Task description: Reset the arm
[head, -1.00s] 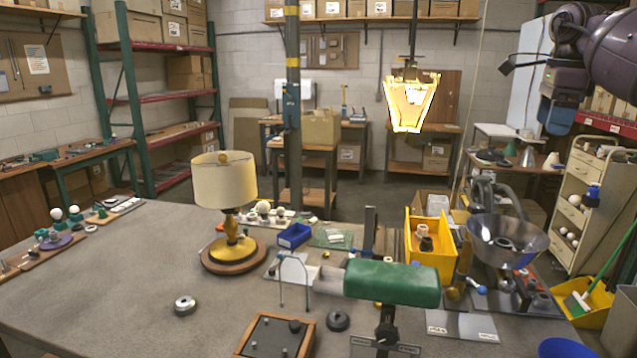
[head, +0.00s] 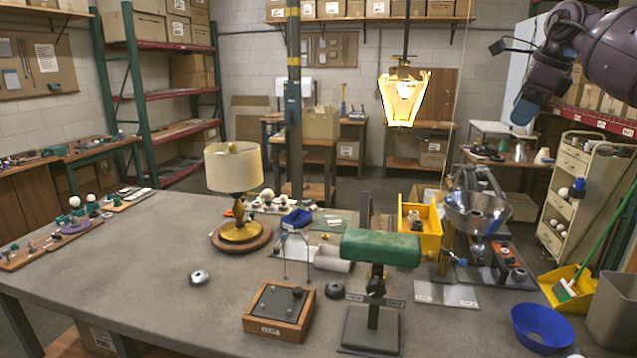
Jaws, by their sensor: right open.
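My right gripper (head: 512,77) is raised at the upper right, well above the table and touching nothing. Its arm comes in from the top right edge, and the gripper is open and empty as far as it shows. My left gripper is not in view. On the table (head: 130,262) below stand a lamp with a cream shade (head: 233,167) and a wooden base, and a lamp with a green shade (head: 380,247) on a dark stand. A metal bowl-shaped shade (head: 478,213) sits at the right of the table.
A lit lantern (head: 404,98) hangs above the table's far side. A yellow bin (head: 428,243), a wooden box (head: 279,309) and a blue bowl (head: 541,326) are on or beside the right half. A cream cart (head: 571,192) stands at right. The table's left middle is clear.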

